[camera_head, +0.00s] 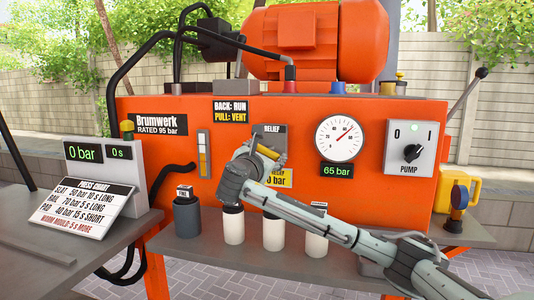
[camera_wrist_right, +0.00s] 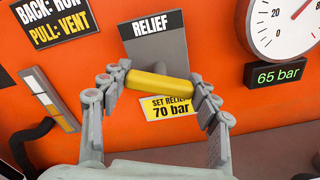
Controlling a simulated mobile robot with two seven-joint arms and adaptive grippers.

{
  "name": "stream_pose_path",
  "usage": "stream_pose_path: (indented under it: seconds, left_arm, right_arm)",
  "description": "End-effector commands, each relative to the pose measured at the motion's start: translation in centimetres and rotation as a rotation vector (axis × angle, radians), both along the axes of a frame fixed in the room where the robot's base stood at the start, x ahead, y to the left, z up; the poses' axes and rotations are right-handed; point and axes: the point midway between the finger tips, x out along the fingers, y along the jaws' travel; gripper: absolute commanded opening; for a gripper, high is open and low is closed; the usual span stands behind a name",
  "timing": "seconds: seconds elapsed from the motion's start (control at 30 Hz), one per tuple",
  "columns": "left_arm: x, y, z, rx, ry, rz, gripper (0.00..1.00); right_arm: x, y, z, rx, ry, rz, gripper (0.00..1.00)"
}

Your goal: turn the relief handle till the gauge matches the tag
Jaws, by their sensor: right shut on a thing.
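The yellow relief handle (camera_wrist_right: 158,86) sits on the grey RELIEF plate (camera_wrist_right: 155,45), between the fingers of my right gripper (camera_wrist_right: 160,90). The gripper is shut on its two ends, and the handle lies slightly tilted. In the head view my right gripper (camera_head: 262,160) covers most of the handle. The yellow tag (camera_wrist_right: 172,107) below reads "SET RELIEF 70 bar". The round gauge (camera_head: 339,139) has a red needle pointing up and right; the green display (camera_head: 337,170) under it reads 65 bar. My left gripper is not in view.
The pump switch (camera_head: 411,152) is right of the gauge. Several canisters, one a dark grey canister (camera_head: 187,215), stand on the shelf (camera_head: 210,255) below my right arm. The press chart (camera_head: 95,200) and a 0 bar display (camera_head: 83,153) are at the left.

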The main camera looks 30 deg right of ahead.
Motion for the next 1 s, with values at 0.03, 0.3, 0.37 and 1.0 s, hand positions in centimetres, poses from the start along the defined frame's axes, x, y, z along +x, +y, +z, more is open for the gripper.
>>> stream_pose_path:
  seconds: [0.03, 0.3, 0.37, 1.0]
  left_arm:
    - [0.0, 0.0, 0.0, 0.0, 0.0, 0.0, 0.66]
    - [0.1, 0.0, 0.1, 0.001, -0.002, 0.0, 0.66]
    - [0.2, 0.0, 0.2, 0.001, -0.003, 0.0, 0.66]
    - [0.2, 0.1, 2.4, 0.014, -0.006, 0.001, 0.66]
  right_arm:
    - [0.0, 0.0, -0.1, 0.016, -0.016, -0.001, 0.32]
    - [0.0, 0.0, -0.2, 0.146, -0.165, -0.001, 0.32]
    - [0.0, 0.1, -0.3, 0.182, -0.206, 0.0, 0.32]
    - [0.0, 0.1, -0.3, 0.572, -0.664, -0.001, 0.32]
